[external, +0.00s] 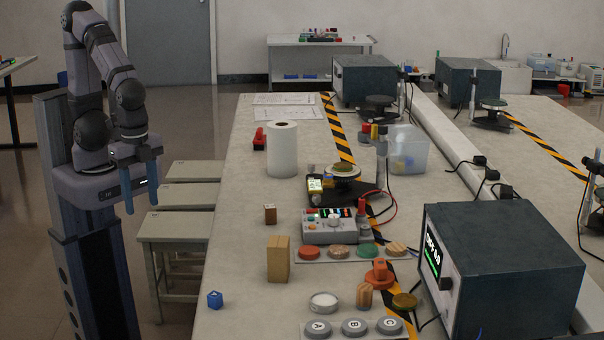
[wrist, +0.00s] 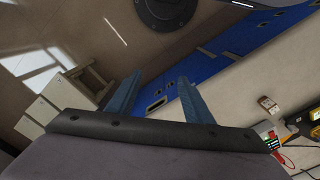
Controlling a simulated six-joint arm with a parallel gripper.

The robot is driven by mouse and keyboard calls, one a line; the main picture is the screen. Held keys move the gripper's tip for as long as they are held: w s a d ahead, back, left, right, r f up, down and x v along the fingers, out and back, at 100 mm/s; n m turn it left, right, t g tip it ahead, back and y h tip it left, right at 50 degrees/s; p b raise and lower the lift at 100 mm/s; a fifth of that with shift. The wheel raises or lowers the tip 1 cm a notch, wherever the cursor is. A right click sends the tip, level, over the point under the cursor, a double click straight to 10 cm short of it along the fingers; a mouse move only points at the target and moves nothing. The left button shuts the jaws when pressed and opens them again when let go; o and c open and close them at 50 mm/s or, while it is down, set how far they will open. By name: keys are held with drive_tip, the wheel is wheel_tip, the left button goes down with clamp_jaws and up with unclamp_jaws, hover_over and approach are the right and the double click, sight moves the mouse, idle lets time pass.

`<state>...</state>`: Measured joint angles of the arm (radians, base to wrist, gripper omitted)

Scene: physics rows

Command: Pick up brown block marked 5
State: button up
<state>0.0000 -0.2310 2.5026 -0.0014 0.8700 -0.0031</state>
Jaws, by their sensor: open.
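A small brown block (external: 270,213) stands on the long table, left of the grey control box. It also shows at the right of the wrist view (wrist: 268,103), with a pale mark on it too small to read. A taller, lighter wooden block (external: 278,258) stands nearer the camera. My gripper (external: 141,205) hangs off the table's left side, well apart from the brown block, with its blue fingers pointing down. In the wrist view the fingers (wrist: 160,78) are spread with nothing between them.
A paper roll (external: 283,149) stands behind the brown block. The control box (external: 336,226) is to its right. Stools (external: 175,228) stand beside the table. The tabletop left of the brown block is clear.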

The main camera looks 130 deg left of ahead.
drive_tip(key=w+a+r+n+h+b, duration=0.1)
drive_tip(key=w+a+n+h+b, duration=0.35)
drive_tip(key=n, duration=0.75)
drive_tip(key=n+t+h+b, duration=0.25)
drive_tip(key=n+t, duration=0.85)
drive_tip(key=n, duration=0.6)
hover_over(271, 214)
drive_tip(key=s+a, duration=0.4)
drive_tip(key=shift+h, duration=0.4)
wheel_tip(271, 214, down, 12)
drive_tip(key=shift+d+f+p, duration=0.15)
drive_tip(key=shift+p, duration=0.35)
drive_tip(key=shift+f, duration=0.25)
drive_tip(key=shift+d+p+x, duration=0.2)
drive_tip(key=shift+p+x, duration=0.6)
drive_tip(key=shift+x, duration=0.85)
drive_tip(key=shift+d+p+x, duration=0.15)
drive_tip(key=shift+p+x, duration=0.65)
drive_tip(key=shift+x, duration=0.9)
drive_tip(key=shift+w+d, duration=0.1)
